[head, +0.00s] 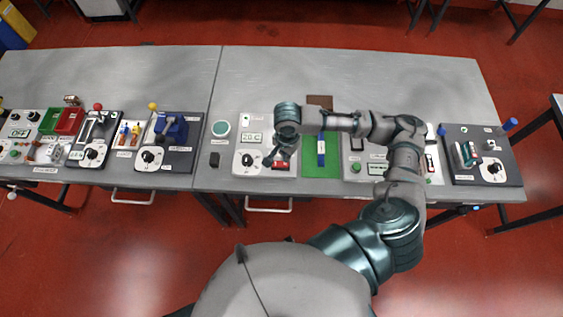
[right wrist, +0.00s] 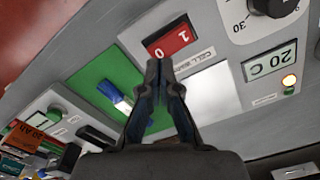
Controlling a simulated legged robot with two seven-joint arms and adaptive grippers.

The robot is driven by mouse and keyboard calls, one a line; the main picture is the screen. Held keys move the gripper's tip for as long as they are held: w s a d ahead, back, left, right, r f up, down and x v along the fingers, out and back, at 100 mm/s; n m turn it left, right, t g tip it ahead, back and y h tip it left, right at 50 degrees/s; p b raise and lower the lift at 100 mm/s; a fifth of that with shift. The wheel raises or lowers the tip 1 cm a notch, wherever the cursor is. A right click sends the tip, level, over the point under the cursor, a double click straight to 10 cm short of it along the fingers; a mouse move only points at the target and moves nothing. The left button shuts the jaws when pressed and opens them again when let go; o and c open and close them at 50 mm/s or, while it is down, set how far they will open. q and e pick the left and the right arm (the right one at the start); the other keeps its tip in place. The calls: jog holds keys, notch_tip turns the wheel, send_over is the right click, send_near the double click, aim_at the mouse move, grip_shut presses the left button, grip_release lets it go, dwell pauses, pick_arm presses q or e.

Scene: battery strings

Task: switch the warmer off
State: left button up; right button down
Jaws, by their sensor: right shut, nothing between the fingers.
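The warmer is a light grey panel (head: 235,174) on the bench with a 20 C display (head: 252,137), a black dial (head: 248,160) and a red rocker switch (head: 281,166). In the right wrist view the red switch (right wrist: 168,43) carries a 1 and a 0; I cannot tell which side is pressed. My left gripper is out of view.
A green mat (head: 320,170) with a blue and white piece (head: 321,150) lies right of the warmer. Another panel with a green button (head: 356,167) stands beyond it. A dark block (head: 214,159) sits left. The bench's back half is mostly clear.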

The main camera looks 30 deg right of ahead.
aim_at(281, 164)
jog(key=shift+a+f, duration=0.1)
jog(key=shift+a, duration=0.35)
jog(key=shift+a+f, duration=0.2)
jog(key=shift+d+f, duration=0.3)
jog(key=shift+d, duration=0.1)
jog(key=shift+f, duration=0.15)
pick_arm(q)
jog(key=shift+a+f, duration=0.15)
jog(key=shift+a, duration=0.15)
pick_arm(e)
jog(key=shift+a+f, duration=0.25)
jog(key=shift+a, duration=0.05)
